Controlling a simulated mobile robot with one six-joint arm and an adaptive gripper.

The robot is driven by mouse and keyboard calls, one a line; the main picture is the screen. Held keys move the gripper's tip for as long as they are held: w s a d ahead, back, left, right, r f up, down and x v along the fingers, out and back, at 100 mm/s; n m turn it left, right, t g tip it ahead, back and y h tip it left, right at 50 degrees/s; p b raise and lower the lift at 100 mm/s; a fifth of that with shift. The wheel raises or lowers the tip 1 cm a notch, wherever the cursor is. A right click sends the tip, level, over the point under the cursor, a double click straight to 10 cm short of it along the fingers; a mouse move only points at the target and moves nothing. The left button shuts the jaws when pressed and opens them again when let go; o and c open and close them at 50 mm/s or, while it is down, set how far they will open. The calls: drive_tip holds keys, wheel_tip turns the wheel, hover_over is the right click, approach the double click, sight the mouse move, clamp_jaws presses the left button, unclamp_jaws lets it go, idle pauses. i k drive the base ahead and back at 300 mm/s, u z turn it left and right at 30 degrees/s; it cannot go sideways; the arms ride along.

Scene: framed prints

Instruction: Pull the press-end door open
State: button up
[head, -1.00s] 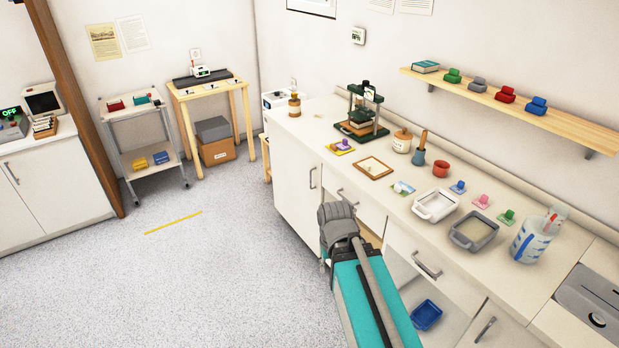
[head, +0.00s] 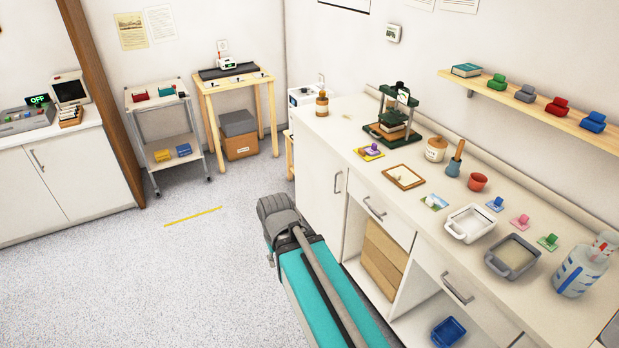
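The press-end door (head: 318,195) is the white cabinet door at the far left end of the counter, below the green press (head: 396,112). Its vertical metal handle (head: 338,182) is near the door's right edge. The door looks closed, flush with the cabinet front. My teal and grey arm reaches up from the bottom of the head view, and its grey end is left of the door, over the floor. An overlap in the picture does not show contact. My gripper's fingers cannot be made out; they are hidden or out of view.
Right of the door, an open bay holds brown boxes (head: 382,260) under a drawer (head: 385,212). Clear floor (head: 190,265) lies left of my arm.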

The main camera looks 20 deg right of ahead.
sight(321, 178)
drive_tip(key=u, duration=0.1)
drive_tip(key=i, duration=1)
drive_tip(key=z, duration=0.6)
